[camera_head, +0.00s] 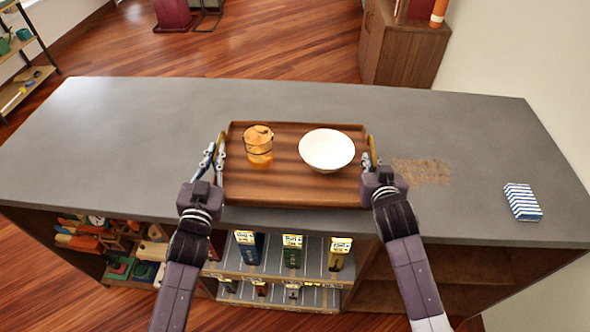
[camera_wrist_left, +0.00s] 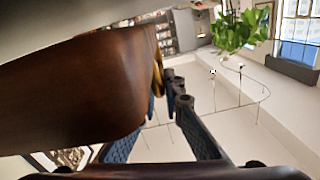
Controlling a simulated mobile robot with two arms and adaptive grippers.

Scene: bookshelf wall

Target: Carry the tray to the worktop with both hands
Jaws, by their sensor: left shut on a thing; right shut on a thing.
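The brown wooden tray (camera_head: 290,190) is over the front middle part of the grey worktop (camera_head: 130,135); I cannot tell whether it touches the surface. An orange glass (camera_head: 259,150) stands on its left half and a white bowl (camera_head: 327,149) on its right half. My left gripper (camera_head: 217,155) is shut on the tray's left side. My right gripper (camera_head: 370,158) is shut on its right side. In the left wrist view the tray's dark underside and corner (camera_wrist_left: 80,90) fill the left, next to the left gripper's fingers (camera_wrist_left: 168,90).
A blue-and-white striped block (camera_head: 522,202) lies on the worktop at the right. A brown stained patch (camera_head: 422,172) is right of the tray. The left part of the worktop is clear. Shelves (camera_head: 285,275) with several items are below the front edge.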

